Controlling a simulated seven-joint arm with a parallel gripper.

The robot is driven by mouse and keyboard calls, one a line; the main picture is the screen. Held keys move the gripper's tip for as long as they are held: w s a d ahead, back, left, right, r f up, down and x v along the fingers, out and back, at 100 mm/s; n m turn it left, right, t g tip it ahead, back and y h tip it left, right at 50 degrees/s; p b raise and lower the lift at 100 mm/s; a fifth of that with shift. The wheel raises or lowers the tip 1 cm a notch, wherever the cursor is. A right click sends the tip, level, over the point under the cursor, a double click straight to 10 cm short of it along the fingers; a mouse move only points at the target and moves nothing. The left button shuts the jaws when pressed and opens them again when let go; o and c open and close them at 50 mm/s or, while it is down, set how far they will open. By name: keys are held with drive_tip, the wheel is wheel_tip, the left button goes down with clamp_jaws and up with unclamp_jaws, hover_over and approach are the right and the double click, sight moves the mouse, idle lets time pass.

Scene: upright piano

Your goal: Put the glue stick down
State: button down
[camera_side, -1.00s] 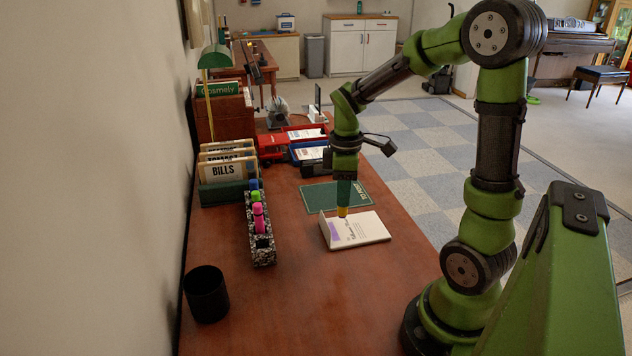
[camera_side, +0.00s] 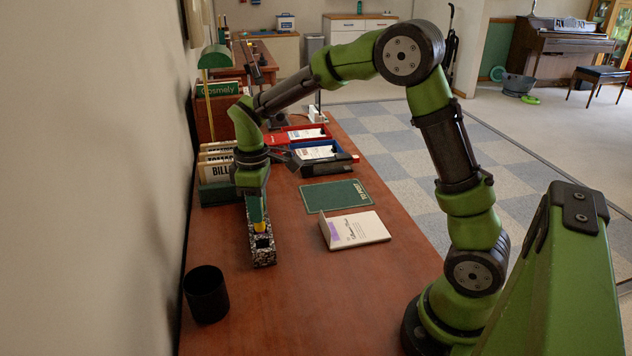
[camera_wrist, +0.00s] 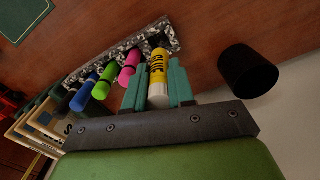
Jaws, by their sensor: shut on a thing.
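My gripper (camera_side: 257,212) is shut on the yellow glue stick (camera_wrist: 158,78), whose label reads "GLUE" in the wrist view. In the side view the glue stick (camera_side: 260,225) points down over the near part of the speckled black-and-white holder (camera_side: 263,254). In the wrist view the holder (camera_wrist: 115,48) holds a pink (camera_wrist: 129,67), a green (camera_wrist: 105,82) and a blue marker (camera_wrist: 84,93) in a row beside the glue stick. The far end of the glue stick overlaps the holder; I cannot tell how deep it sits in it. My arm hides the markers in the side view.
A black cup (camera_side: 206,294) stands at the near left. File folders marked "BILLS" (camera_side: 216,171) stand behind the holder. The front desk area is clear.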

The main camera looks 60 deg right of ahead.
sight(261, 228)
wheel_tip(261, 228, down, 7)
drive_tip(key=shift+s, duration=0.1)
idle(0.4)
drive_tip(key=shift+f, duration=0.15)
drive_tip(key=c, duration=1.2)
unclamp_jaws()
drive_tip(key=shift+c, duration=0.2)
